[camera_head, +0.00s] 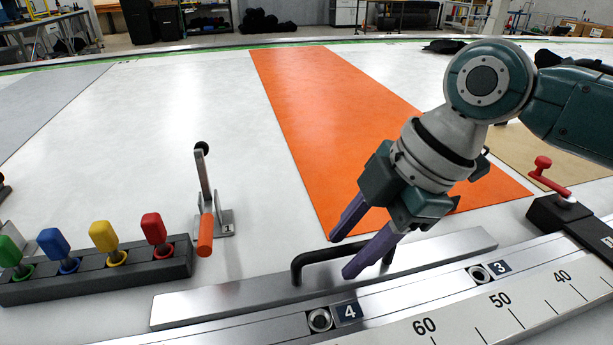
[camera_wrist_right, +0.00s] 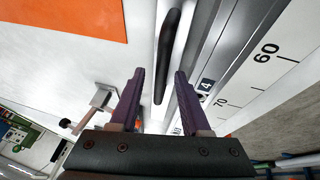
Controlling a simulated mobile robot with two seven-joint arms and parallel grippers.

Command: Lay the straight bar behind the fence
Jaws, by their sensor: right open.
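The straight bar (camera_head: 222,302) is a long flat silver strip with a black arched handle (camera_head: 315,257) near its middle. It lies on the white table along the far side of a metal rail (camera_head: 415,292), which I take for the fence. Whether the two touch is hard to tell. My right gripper (camera_head: 342,256) is open, its purple fingers pointing down on either side of the handle. In the right wrist view the handle (camera_wrist_right: 167,55) lines up between the two fingertips (camera_wrist_right: 158,85), apart from both. My left gripper is not in view.
A rack (camera_head: 95,275) of coloured knobs and a toggle clamp (camera_head: 206,215) with an orange grip stand at the left. A black block with a red lever (camera_head: 552,172) is at the right. The rail has numbered holes and a scale (camera_head: 480,310). An orange mat (camera_head: 340,120) lies behind.

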